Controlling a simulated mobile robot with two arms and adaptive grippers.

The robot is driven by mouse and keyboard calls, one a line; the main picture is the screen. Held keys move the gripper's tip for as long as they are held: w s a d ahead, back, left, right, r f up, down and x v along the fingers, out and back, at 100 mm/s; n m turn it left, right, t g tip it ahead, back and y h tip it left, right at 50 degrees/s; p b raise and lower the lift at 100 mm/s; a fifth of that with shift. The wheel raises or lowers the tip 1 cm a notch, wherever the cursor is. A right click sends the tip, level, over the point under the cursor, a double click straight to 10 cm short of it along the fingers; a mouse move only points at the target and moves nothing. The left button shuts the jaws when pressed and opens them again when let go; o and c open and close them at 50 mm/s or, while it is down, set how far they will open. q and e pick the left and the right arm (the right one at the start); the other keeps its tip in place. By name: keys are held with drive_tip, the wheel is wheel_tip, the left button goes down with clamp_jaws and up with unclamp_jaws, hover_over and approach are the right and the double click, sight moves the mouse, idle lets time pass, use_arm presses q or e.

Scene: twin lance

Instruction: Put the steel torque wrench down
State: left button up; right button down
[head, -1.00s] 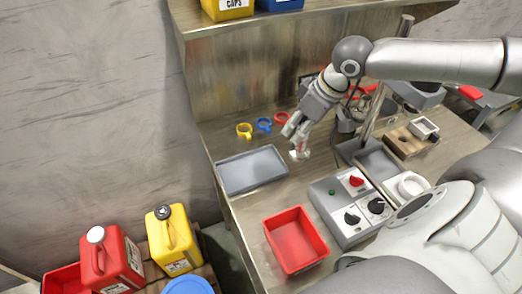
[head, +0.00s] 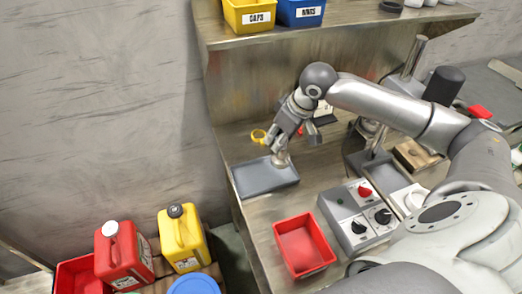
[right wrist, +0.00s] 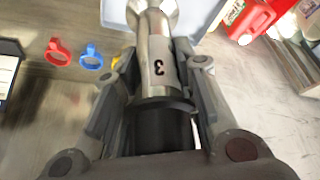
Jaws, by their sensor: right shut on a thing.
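My right gripper (head: 277,146) is shut on the steel torque wrench (right wrist: 158,65), which also shows as a small pale end in the head view (head: 281,159). In the right wrist view the wrench is a shiny steel cylinder marked "3" with a dark lower part between the fingers. The wrench end is at the upper right part of a shallow grey tray (head: 262,180); I cannot tell whether it touches the tray. The tray's pale floor also shows behind the wrench in the right wrist view (right wrist: 117,12). My left gripper is not in view.
A yellow ring (head: 258,136) lies behind the tray; red (right wrist: 58,52) and blue (right wrist: 91,57) rings show in the right wrist view. A red bin (head: 303,246) and a control box with knobs (head: 357,216) stand to the right. Red (head: 122,255) and yellow (head: 182,238) cans stand lower left.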

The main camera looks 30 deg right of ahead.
drive_tip(key=p+x, duration=0.1)
drive_tip(key=x, duration=0.2)
drive_tip(key=a+x, duration=0.1)
drive_tip(key=x, duration=0.3)
drive_tip(key=w+p+x, duration=0.1)
drive_tip(key=x, duration=0.2)
drive_tip(key=shift+a+r+p, duration=0.1)
drive_tip(key=shift+a+p, duration=0.2)
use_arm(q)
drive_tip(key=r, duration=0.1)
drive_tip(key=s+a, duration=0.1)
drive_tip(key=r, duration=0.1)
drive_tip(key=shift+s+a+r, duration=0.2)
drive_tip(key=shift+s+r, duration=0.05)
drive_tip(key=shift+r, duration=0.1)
use_arm(e)
drive_tip(key=c, duration=1.1)
unclamp_jaws()
drive_tip(key=shift+c, duration=0.2)
use_arm(q)
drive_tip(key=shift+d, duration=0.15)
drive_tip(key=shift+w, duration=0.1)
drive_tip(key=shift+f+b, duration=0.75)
drive_tip(key=shift+b, duration=0.1)
use_arm(e)
drive_tip(key=v, duration=1.2)
drive_tip(key=shift+s, duration=0.1)
